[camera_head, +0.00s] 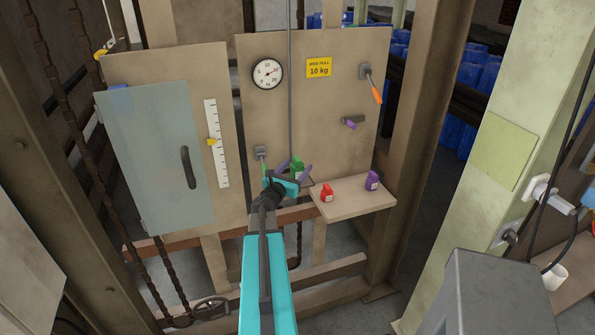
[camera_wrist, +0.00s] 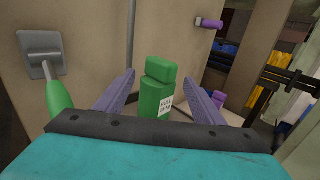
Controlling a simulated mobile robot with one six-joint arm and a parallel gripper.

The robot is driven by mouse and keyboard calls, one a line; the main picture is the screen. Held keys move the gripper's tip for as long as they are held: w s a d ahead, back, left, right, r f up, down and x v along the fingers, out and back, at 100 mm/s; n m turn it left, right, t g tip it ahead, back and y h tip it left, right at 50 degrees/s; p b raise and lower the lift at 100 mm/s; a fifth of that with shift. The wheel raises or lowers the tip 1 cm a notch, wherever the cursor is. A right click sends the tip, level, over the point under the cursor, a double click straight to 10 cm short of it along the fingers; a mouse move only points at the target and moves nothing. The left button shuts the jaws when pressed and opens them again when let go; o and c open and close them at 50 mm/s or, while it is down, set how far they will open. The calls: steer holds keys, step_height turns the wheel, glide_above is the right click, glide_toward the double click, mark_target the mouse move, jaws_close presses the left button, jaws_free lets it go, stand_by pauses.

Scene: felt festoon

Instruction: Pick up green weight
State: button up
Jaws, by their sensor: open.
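The green weight (camera_wrist: 157,88) is a block with a narrower top and a white label on its side. In the wrist view it stands upright between the two purple fingers of my gripper (camera_wrist: 157,90). The fingers are spread, with gaps on both sides of it. In the head view the green weight (camera_head: 297,167) shows just behind my gripper (camera_head: 292,170), partly hidden by it. What the weight rests on is hidden behind my gripper.
A shelf (camera_head: 345,208) holds a red weight (camera_head: 327,192) and a purple weight (camera_head: 372,181). A green-handled lever (camera_wrist: 58,92) is close on the left. The panel above has a dial (camera_head: 267,74), an orange-handled lever (camera_head: 375,92) and a purple knob (camera_head: 350,124). A cabinet door (camera_head: 155,150) stands left.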

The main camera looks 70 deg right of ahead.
steer(key=shift+s+d+f+p, duration=0.1)
steer(key=shift+d+p, duration=0.65)
steer(key=shift+d, duration=0.55)
steer(key=shift+s+d+f+p, duration=0.1)
steer(key=shift+d+p, duration=0.65)
steer(key=shift+d, duration=0.55)
steer(key=shift+w, duration=0.1)
jaws_close()
